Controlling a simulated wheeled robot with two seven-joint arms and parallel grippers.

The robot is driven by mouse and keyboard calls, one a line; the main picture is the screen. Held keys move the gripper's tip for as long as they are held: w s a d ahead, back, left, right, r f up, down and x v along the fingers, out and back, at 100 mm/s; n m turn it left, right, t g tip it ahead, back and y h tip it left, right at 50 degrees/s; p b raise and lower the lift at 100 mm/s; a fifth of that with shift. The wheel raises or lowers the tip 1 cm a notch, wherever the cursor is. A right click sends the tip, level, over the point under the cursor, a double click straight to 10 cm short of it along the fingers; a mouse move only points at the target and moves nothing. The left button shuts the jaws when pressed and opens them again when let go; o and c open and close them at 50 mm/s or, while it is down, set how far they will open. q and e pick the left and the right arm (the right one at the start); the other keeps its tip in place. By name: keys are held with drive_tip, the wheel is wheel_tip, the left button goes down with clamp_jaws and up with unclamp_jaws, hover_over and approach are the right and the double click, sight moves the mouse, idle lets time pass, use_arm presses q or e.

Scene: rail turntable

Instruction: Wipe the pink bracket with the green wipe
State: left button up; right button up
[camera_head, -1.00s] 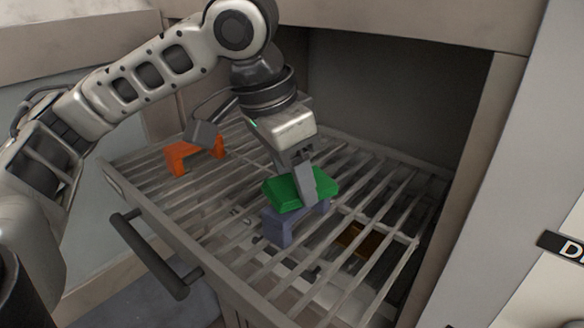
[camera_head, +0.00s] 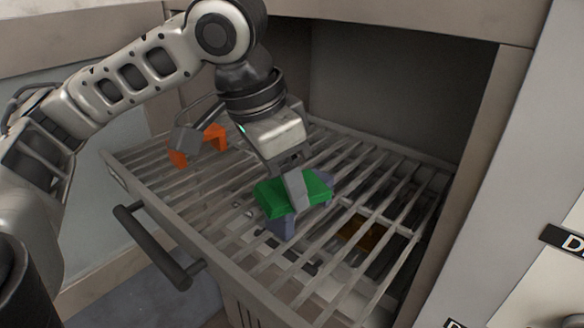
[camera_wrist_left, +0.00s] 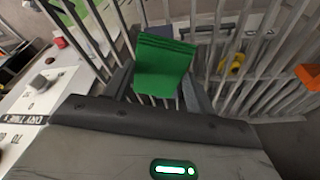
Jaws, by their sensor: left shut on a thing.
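My left gripper (camera_head: 297,190) is shut on the green wipe (camera_head: 270,198), a folded block that also shows in the left wrist view (camera_wrist_left: 162,70). The wipe lies over the top of a blue-grey bracket (camera_head: 283,226), and whether they touch is hard to tell. The bracket's front leg and a bit of its far right end show; the wipe hides most of its top. I see no pink bracket; the other bracket in view is orange (camera_head: 214,135), standing further back left on the rack. My right gripper is not in view.
The brackets stand on a pulled-out slatted wire rack (camera_head: 375,272) with a dark front handle (camera_head: 150,245). Cabinet walls bound the rack at the back and right. A yellow-brown thing (camera_head: 360,232) lies below the slats. Bare slats lie right of the wipe.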

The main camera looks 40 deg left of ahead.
sight(308, 173)
use_arm(q)
drive_tip(key=shift+s, duration=0.2)
drive_tip(key=shift+w+d+f, duration=0.1)
drive_tip(key=shift+w, duration=1.15)
drive_tip(key=shift+w+d+f, duration=0.1)
drive_tip(key=shift+w, duration=1.1)
drive_tip(key=shift+s, duration=0.15)
drive_tip(key=shift+s+a+r, duration=0.1)
drive_tip(key=shift+s, duration=1.1)
drive_tip(key=shift+s+a+r, duration=0.1)
drive_tip(key=shift+s, duration=1.05)
drive_tip(key=shift+w+d+r, duration=0.1)
drive_tip(key=shift+w, duration=1.2)
drive_tip(key=shift+w+d, duration=0.1)
drive_tip(key=shift+w, duration=1.15)
drive_tip(key=shift+s+a, duration=0.2)
drive_tip(key=shift+s, duration=2.3)
drive_tip(key=shift+w+d+f, duration=0.1)
drive_tip(key=shift+w+f, duration=0.05)
drive_tip(key=shift+w, duration=1.05)
drive_tip(key=shift+w+d+f, duration=0.1)
drive_tip(key=shift+w, duration=1.1)
drive_tip(key=shift+s+a+r, duration=0.1)
drive_tip(key=shift+s, duration=1.15)
drive_tip(key=shift+s+a, duration=0.1)
drive_tip(key=shift+s, duration=1.1)
